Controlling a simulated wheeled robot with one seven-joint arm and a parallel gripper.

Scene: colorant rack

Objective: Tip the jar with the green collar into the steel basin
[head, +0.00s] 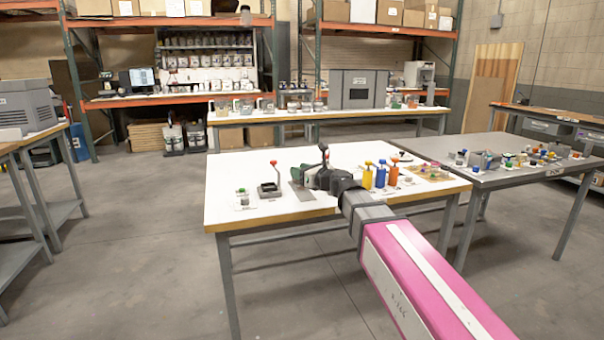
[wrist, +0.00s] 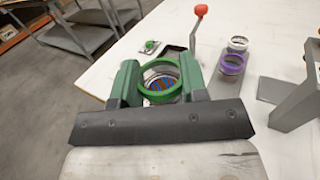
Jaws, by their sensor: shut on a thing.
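The jar with the green collar (wrist: 160,97) is between the green fingers of my gripper (wrist: 160,78) in the wrist view. The fingers are shut on it from both sides. I look down into its open mouth, where some blue and orange shows. In the head view my gripper (head: 304,176) is over the white table, and the jar is hard to make out there. A dark grey tray-like thing (head: 269,189) with a red-knobbed lever stands to its left. I cannot tell for sure whether this is the steel basin.
A purple-collared jar (wrist: 231,66) stands to the right in the wrist view. The red-knobbed lever (wrist: 201,11) rises beyond my gripper. Blue (head: 367,178), yellow (head: 381,175) and orange (head: 393,174) bottles stand right of my arm. The white table's (head: 232,170) back left is clear.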

